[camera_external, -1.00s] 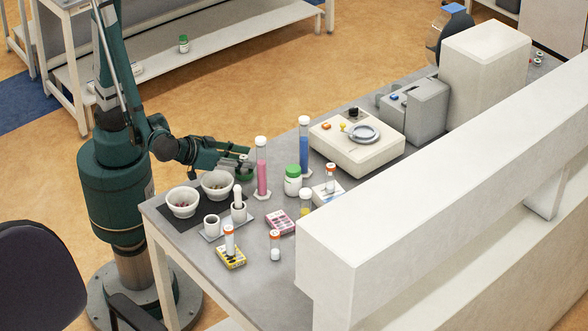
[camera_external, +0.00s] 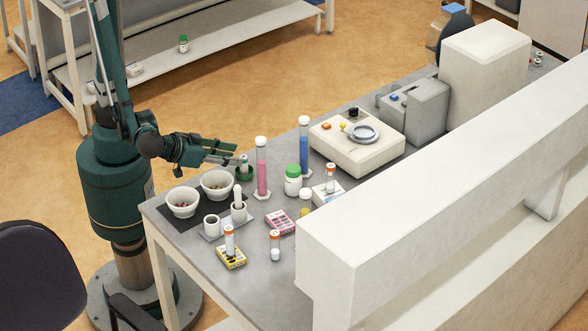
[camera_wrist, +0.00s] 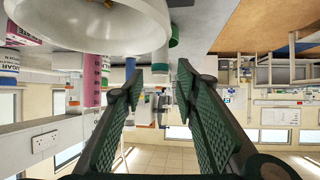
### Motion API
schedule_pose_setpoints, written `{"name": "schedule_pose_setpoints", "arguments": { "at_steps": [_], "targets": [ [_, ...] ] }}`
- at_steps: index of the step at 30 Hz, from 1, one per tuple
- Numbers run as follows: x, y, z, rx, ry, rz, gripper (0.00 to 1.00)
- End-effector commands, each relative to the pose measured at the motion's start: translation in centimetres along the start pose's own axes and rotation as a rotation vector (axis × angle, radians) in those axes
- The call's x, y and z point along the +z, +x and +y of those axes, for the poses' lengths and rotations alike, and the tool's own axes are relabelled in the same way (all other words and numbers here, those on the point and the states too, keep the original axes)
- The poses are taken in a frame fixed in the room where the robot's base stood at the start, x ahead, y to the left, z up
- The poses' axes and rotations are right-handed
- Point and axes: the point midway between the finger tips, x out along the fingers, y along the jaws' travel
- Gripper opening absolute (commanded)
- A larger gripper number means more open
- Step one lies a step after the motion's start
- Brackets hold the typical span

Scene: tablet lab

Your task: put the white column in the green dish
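The green dish (camera_external: 244,175) is on the grey table at the right of the far white bowl. The small white column (camera_external: 244,162) stands upright in the dish, as far as the external view shows. My gripper (camera_external: 234,151) is above and to the left of the column, its fingers pointing right, apart and empty. In the wrist view my gripper (camera_wrist: 160,70) is open, with nothing between the pads.
Two white bowls (camera_external: 216,185) stand on a dark mat at the near left. A pink cylinder (camera_external: 262,168), a blue cylinder (camera_external: 304,148) and a green-capped jar (camera_external: 292,180) stand to the right. A balance (camera_external: 357,145) is behind them.

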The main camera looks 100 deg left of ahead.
Motion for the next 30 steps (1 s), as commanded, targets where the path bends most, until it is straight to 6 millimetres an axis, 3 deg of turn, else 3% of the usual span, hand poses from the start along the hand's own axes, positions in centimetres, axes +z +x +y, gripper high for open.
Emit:
{"name": "schedule_pose_setpoints", "arguments": {
  "at_steps": [15,30],
  "targets": [
    [0.0,-5.2,0.1,0.002,0.002,0.000,0.30],
    [0.0,-6.8,0.0,0.000,0.001,0.000,0.30]
  ]
}}
